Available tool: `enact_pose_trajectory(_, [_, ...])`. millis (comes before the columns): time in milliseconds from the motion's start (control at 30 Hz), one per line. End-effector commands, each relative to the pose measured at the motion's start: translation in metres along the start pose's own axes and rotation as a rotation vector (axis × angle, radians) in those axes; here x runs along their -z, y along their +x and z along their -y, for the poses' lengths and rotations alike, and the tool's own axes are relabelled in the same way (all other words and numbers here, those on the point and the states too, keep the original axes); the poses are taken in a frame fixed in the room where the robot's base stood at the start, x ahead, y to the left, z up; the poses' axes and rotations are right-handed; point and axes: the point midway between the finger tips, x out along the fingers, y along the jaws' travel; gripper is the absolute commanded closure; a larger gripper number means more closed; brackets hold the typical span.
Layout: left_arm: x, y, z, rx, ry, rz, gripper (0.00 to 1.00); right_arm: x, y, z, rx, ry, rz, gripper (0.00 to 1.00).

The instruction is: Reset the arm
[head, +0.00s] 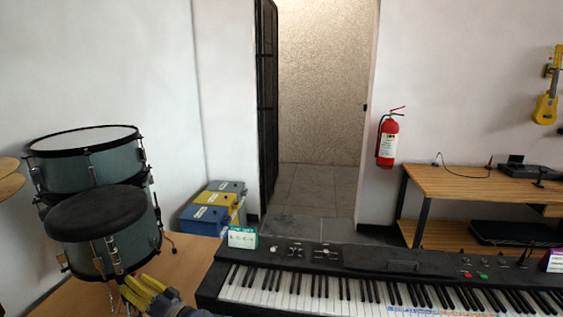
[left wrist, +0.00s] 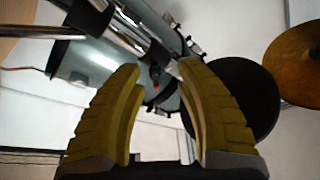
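My left gripper (head: 145,293) shows at the bottom of the head view, with yellow fingers, left of the keyboard and in front of the drum set. In the left wrist view my left gripper (left wrist: 160,70) has its two ridged yellow fingers apart, with nothing held between them. Beyond the fingers are the drum's metal hardware, a drum shell (left wrist: 95,62) and the round black seat (left wrist: 245,100). My right gripper and right arm are not in view.
A drum set (head: 90,165) with a black round seat (head: 97,212) stands at the left. A keyboard (head: 330,255) fills the front right, with a small green-and-white card (head: 242,237) on its left end. Coloured bins (head: 205,219), a fire extinguisher (head: 388,140) and a wooden desk (head: 460,184) are behind.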

Motion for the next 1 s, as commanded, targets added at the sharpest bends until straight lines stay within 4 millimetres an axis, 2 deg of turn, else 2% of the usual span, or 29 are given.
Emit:
enact_pose_trajectory(33, [0.001, -0.013, -0.007, -0.024, -0.006, 0.014, 0.66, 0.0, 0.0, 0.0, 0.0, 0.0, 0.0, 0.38])
enact_pose_trajectory(333, [0.004, -0.009, -0.005, -0.028, -0.024, -0.021, 0.66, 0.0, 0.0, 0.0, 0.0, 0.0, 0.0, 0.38])
enact_pose_trajectory(467, [0.017, -0.014, -0.001, -0.067, -0.048, -0.144, 0.66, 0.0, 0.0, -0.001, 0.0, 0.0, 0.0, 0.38])
enact_pose_trajectory(567, [0.033, -0.025, 0.001, -0.136, -0.071, -0.287, 0.66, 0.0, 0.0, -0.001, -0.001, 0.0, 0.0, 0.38])
enact_pose_trajectory(667, [0.047, -0.043, 0.001, -0.236, -0.086, -0.43, 0.66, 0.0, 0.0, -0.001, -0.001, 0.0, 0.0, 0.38])
enact_pose_trajectory(800, [0.056, -0.079, -0.003, -0.41, -0.083, -0.587, 0.66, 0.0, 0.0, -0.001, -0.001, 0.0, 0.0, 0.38])
enact_pose_trajectory(933, [0.051, -0.119, -0.008, -0.595, -0.056, -0.68, 0.66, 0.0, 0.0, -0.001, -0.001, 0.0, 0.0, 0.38])
enact_pose_trajectory(1000, [0.043, -0.141, -0.011, -0.698, -0.03, -0.707, 0.66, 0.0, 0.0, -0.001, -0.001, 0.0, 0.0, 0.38])
